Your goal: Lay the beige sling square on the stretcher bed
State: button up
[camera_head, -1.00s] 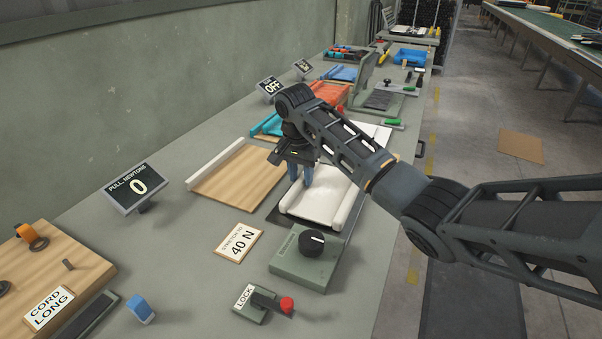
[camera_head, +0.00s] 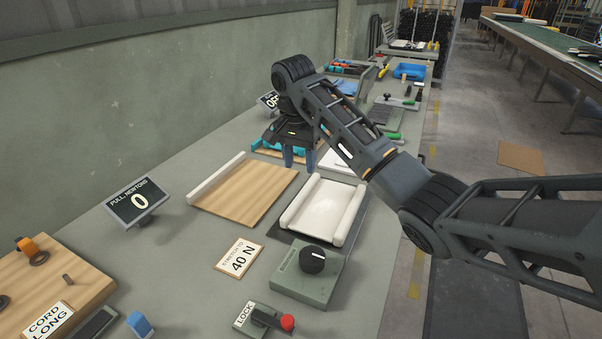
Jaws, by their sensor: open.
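A wooden board (camera_head: 245,192) with a white rail lies left of the bed. The green knob box (camera_head: 310,272), 40 N card (camera_head: 238,257) and red-tipped lock lever (camera_head: 265,319) are nearer. The newton display (camera_head: 138,201) reads 0. Coloured trays stand beyond my gripper.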

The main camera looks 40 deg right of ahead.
notch_tip(320, 180, up, 4)
jog(key=shift+s+a+f+p, duration=0.1)
jog(key=shift+a+f+p, duration=0.05)
jog(key=shift+p, duration=0.85)
